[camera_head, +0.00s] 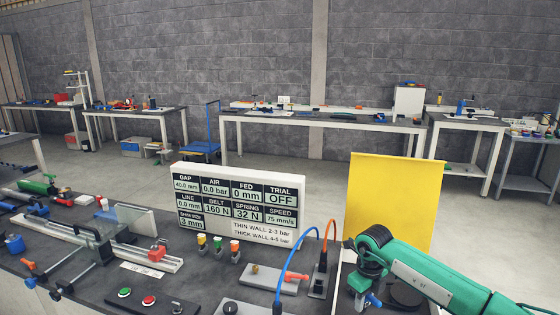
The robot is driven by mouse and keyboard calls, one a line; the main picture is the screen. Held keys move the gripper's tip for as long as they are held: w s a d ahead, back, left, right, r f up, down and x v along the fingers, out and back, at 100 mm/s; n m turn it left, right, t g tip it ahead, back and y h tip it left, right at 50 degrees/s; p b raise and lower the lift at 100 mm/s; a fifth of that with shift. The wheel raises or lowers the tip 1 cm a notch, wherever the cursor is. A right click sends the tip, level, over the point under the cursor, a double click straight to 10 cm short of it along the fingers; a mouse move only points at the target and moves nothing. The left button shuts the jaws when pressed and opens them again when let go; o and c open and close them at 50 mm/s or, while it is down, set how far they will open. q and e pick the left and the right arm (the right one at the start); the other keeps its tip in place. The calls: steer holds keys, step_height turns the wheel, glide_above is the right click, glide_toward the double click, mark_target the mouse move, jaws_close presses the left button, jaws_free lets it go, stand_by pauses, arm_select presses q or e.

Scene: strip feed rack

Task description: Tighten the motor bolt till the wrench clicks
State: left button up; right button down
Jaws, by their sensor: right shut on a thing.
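My right arm comes in from the lower right, green with a pale panel. Its gripper (362,292) points down at the front right of the dark bench and is shut on a small blue thing (374,300), mostly hidden by the wrist; I cannot tell if it is the wrench. A dark round part (405,296) sits just right of the gripper, partly behind the arm. I cannot make out the motor bolt. My left gripper is not in view.
A display board (240,205) stands on the bench, with a yellow panel (392,203) to its right. Orange and blue hoses arch left of my gripper. Green and red buttons (148,300) lie at the front, and a rail fixture (130,248) at left.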

steer(key=shift+r+p, duration=0.75)
steer(key=shift+r, duration=1.2)
